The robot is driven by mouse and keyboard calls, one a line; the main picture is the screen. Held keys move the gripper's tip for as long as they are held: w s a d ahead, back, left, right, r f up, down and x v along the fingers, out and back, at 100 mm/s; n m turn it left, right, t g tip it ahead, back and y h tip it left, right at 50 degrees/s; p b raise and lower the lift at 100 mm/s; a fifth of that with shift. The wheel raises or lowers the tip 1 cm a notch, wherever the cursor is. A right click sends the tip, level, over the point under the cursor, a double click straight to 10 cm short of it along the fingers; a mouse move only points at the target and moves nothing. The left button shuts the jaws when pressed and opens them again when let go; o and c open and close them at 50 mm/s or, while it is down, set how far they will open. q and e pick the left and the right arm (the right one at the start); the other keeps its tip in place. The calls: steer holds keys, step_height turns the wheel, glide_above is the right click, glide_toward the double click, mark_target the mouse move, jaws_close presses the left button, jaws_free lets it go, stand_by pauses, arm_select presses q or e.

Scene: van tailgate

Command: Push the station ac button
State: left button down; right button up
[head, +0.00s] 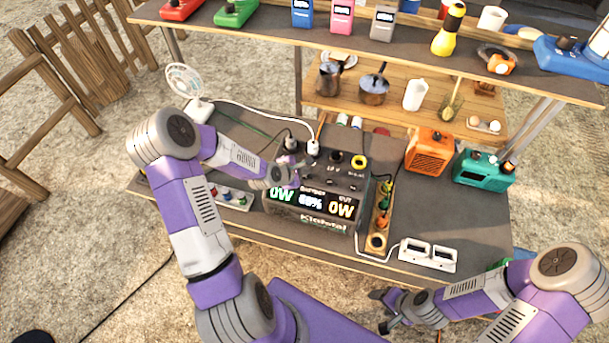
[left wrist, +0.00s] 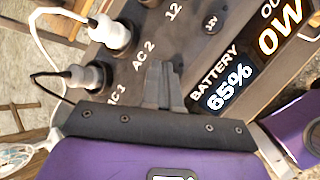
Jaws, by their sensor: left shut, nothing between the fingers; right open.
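The power station (head: 310,220) stands mid-table, with a front display reading 0W at both ends and a battery figure between them. In the left wrist view its display (left wrist: 232,92) reads battery 65%, and its panel has AC 2 and 12V labels. White plugs (left wrist: 110,35) sit in its AC sockets. My left gripper (head: 287,178) is shut and empty over the station's upper left part. Its fingertips (left wrist: 163,70) are close to the panel near the AC 2 label; I cannot tell whether they touch. I cannot make out the AC button. My right gripper (head: 382,310) is open and empty near the table's front.
A power strip (head: 378,242) with plugs lies right of the station, near a white double socket (head: 428,255). An orange box (head: 430,150) and a teal box (head: 483,171) stand further right. A fan (head: 186,82) is at left. A shelf (head: 270,38) spans the back.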

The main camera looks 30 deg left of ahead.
stand_by(0.6)
arm_select(q)
steer(key=shift+f+b, duration=0.4)
steer(key=shift+f, duration=0.1)
steer(key=shift+f, duration=0.15)
stand_by(0.4)
steer(key=shift+r+p, duration=0.35)
steer(key=shift+r, duration=0.3)
step_height(320, 180, up, 6)
steer(key=p, duration=0.4)
steer(key=shift+p, duration=0.3)
